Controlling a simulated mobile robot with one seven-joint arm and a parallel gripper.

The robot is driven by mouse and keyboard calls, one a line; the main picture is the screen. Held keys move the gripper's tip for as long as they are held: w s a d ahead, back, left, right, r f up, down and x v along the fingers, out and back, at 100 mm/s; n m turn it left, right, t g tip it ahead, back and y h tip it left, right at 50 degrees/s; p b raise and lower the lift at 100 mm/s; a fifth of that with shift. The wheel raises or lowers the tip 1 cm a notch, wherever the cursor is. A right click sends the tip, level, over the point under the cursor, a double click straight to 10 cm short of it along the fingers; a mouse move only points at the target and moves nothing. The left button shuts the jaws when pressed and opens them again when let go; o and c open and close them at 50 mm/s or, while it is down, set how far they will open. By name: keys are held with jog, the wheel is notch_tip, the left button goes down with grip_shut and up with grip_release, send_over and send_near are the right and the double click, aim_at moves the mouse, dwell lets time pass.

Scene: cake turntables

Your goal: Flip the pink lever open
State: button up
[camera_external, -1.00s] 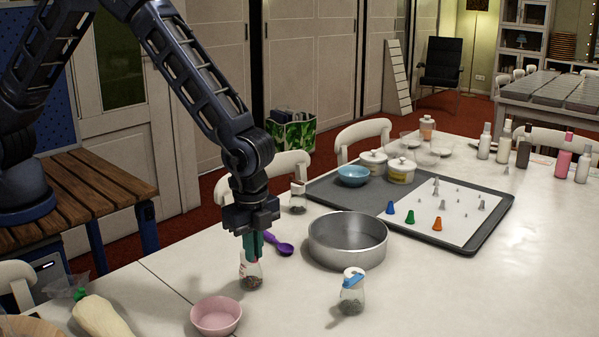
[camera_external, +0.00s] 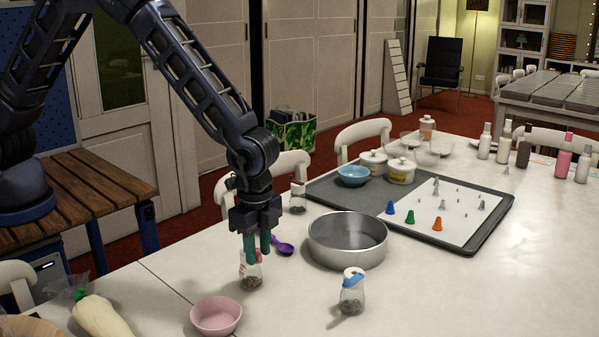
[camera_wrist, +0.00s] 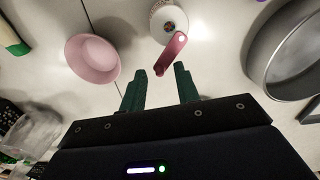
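The pink lever (camera_wrist: 171,54) is on the white lid (camera_wrist: 158,13) of a small glass jar (camera_external: 251,281). I cannot tell whether a finger touches the lever.
A pink bowl (camera_external: 216,316) stands in front of the jar, and a metal pan (camera_external: 346,250) to its right. A purple scoop (camera_external: 284,249) lies behind it. A second jar with a blue lever (camera_external: 352,291) stands at front right. Bare table lies between the jars.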

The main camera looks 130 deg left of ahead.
aim_at(258, 255)
notch_tip(258, 255, up, 11)
jog(key=shift+f, duration=0.15)
dwell(0.4)
jog(key=s+d+r+t, duration=0.1)
jog(key=s+d+r, duration=0.75)
jog(key=r, duration=0.25)
jog(key=s+d+r+t, duration=0.1)
jog(key=s+d+r, duration=0.7)
jog(key=d+r, duration=0.2)
jog(key=s+d+r+t, duration=0.1)
jog(key=s+d, duration=0.2)
jog(key=s, duration=0.5)
jog(key=s+d, duration=0.4)
jog(key=s, duration=0.5)
jog(key=s+d+r+m+t, duration=0.1)
jog(key=s+d, duration=0.3)
jog(key=s, duration=0.5)
jog(key=shift+s+d+r+t, duration=0.15)
jog(key=shift+d+r+t, duration=0.1)
jog(key=shift+r+t, duration=0.05)
